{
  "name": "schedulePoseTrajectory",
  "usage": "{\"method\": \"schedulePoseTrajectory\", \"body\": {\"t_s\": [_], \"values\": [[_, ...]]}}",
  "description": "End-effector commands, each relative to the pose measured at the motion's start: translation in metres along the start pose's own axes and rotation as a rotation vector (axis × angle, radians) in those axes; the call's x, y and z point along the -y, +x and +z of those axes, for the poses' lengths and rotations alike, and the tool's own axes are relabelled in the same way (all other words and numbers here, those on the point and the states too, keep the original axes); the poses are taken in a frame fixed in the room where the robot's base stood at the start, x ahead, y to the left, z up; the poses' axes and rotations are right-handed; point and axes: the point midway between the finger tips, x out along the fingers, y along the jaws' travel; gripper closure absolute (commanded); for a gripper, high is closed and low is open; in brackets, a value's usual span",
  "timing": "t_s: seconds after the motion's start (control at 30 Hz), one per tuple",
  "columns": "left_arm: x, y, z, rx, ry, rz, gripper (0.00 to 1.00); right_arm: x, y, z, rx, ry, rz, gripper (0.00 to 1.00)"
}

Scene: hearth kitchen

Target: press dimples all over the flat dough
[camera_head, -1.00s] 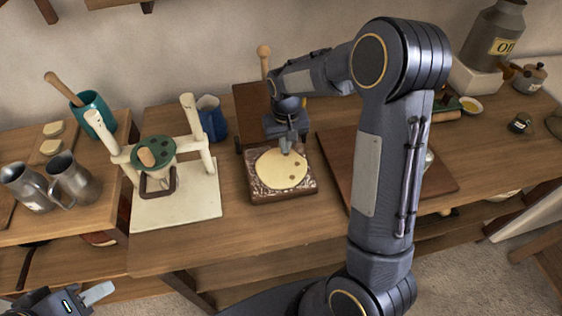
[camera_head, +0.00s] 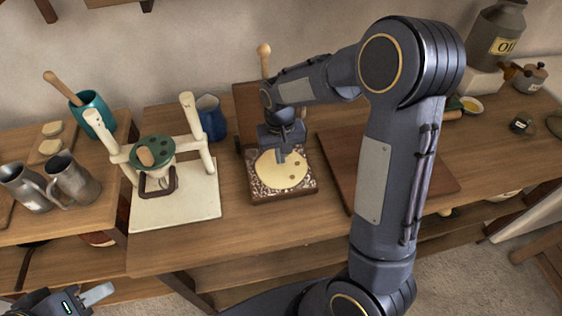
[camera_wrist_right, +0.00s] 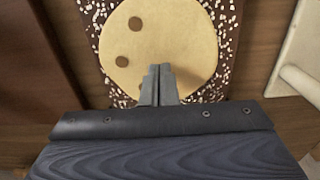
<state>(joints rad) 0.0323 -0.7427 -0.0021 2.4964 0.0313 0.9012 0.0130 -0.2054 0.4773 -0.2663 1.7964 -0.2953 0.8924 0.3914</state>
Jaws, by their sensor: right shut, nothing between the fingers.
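The flat dough (camera_head: 290,176) is a pale yellow round on a dark square board with white speckles (camera_head: 263,196) on the table. Two dark round dimples show in its right part in the head view; in the right wrist view the dough (camera_wrist_right: 175,35) shows them at its upper left. My right gripper (camera_head: 282,158) is shut and empty, fingertips down over the far part of the dough; it also shows in the right wrist view (camera_wrist_right: 158,70). I cannot tell whether the tips touch the dough. My left gripper (camera_head: 97,293) is at the lower left, away from the dough.
A cream stand with a green-topped press (camera_head: 185,205) is left of the dough. A blue jug (camera_head: 211,118) stands behind it. A brown board (camera_head: 340,165) lies to the right, partly behind my right arm. Metal mugs (camera_head: 72,180) are at far left.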

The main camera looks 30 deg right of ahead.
Motion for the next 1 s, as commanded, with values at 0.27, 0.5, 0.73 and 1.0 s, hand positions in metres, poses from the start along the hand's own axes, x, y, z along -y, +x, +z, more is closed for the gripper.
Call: {"method": "schedulePoseTrajectory", "body": {"t_s": [0.27, 0.5, 0.73, 1.0], "values": [[0.003, 0.007, 0.004, 0.000, 0.000, 0.000, 0.64, 0.000, 0.011, 0.000, 0.001, 0.000, 0.000, 1.00], [0.003, 0.007, 0.004, 0.000, 0.000, 0.000, 0.64, 0.000, 0.012, 0.000, 0.001, 0.000, 0.000, 1.00], [0.004, 0.008, 0.004, 0.000, 0.000, 0.000, 0.64, 0.000, 0.013, 0.000, 0.001, 0.000, 0.000, 1.00], [0.004, 0.008, 0.004, 0.000, 0.000, 0.000, 0.64, 0.000, 0.014, 0.000, 0.002, 0.000, 0.001, 1.00]]}}
